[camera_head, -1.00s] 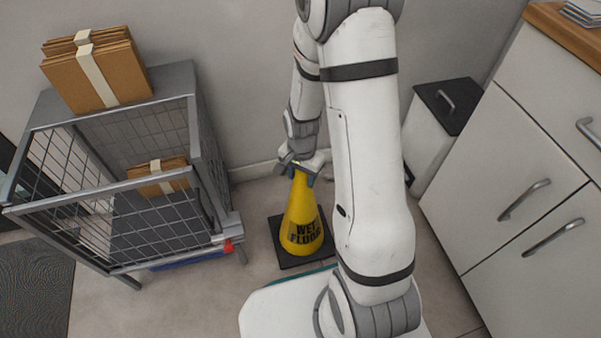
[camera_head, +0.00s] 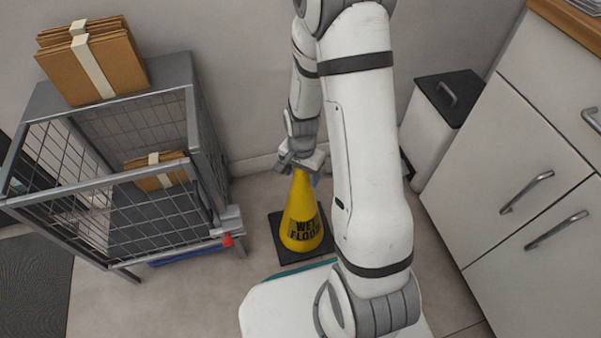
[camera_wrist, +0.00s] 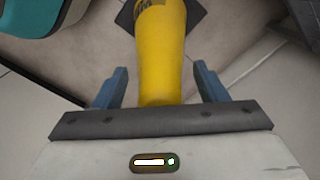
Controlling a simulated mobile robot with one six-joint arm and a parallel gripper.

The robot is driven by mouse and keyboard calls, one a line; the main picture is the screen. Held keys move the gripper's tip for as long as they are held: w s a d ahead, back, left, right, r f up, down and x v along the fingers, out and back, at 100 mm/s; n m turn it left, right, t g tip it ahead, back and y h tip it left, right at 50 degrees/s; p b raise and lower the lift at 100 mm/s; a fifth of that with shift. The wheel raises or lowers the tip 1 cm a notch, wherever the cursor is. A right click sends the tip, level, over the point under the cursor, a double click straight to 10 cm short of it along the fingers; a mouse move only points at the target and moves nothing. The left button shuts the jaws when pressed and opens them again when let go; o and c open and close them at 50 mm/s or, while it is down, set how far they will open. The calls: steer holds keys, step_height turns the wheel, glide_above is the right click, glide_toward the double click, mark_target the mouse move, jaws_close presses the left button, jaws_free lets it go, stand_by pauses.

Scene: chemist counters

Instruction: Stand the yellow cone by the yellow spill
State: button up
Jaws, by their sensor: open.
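The yellow cone (camera_head: 301,215) with "WET FLOOR" lettering stands upright on its dark square base (camera_head: 291,250) on the floor, between the wire cart and my arm. My gripper (camera_head: 302,170) is at the cone's top, reaching down from above. In the wrist view the yellow cone (camera_wrist: 160,55) runs up between the two blue fingers of my gripper (camera_wrist: 160,88), with a gap on each side. The gripper is open around the cone's upper part. No yellow spill shows in either view.
A grey wire cart (camera_head: 120,185) with brown parcels (camera_head: 95,62) stands left of the cone. White cabinets (camera_head: 500,190) and a white bin with a black lid (camera_head: 447,100) are on the right. The wall is close behind. A dark mat (camera_head: 35,285) lies at lower left.

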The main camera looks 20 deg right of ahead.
steer(key=shift+r, duration=0.1)
step_height(320, 180, up, 12)
steer(key=p, duration=0.5)
steer(key=s+r+n+t, duration=0.1)
steer(key=s+r+n, duration=0.8)
steer(key=s+r, duration=0.4)
step_height(320, 180, up, 3)
steer(key=shift+s+a+r, duration=0.15)
steer(key=shift+s, duration=0.1)
steer(key=shift+c, duration=0.5)
